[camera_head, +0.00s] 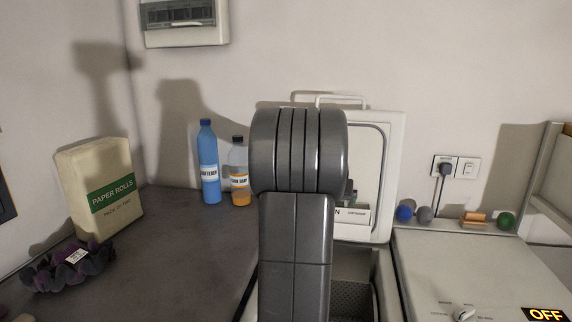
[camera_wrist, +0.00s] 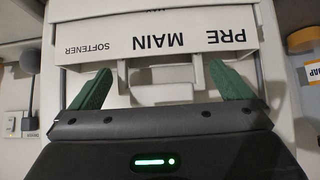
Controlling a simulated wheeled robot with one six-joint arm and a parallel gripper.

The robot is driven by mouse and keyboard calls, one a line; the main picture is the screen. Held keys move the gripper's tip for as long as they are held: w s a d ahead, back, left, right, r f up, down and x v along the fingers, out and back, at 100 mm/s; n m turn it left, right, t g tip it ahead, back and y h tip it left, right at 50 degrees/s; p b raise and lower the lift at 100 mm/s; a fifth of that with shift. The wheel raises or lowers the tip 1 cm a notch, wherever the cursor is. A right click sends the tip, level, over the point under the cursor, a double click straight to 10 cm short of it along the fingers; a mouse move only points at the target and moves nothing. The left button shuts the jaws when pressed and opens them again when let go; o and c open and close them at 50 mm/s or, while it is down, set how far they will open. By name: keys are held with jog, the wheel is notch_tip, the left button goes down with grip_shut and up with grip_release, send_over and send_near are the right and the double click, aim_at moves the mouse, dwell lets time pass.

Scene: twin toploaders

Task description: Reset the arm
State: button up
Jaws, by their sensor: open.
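Whether the fingers touch the drawer I cannot tell.
A blue softener bottle (camera_head: 208,165) and an orange-filled bottle (camera_head: 239,180) stand left of my arm on the dark counter (camera_head: 165,240). A paper rolls pack (camera_head: 100,190) and a dark purple item (camera_head: 70,266) are farther left. The right toploader (camera_head: 480,265) is closed and its display reads OFF.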

jog(key=r+p, duration=0.2)
jog(key=w+r+p, duration=0.1)
jog(key=r+p, duration=0.1)
jog(key=w+r+p, duration=0.1)
jog(key=r+p, duration=0.1)
jog(key=p, duration=0.1)
jog(key=shift+w+d+r, duration=0.1)
jog(key=shift+w+d, duration=0.15)
jog(key=shift+s+r, duration=0.1)
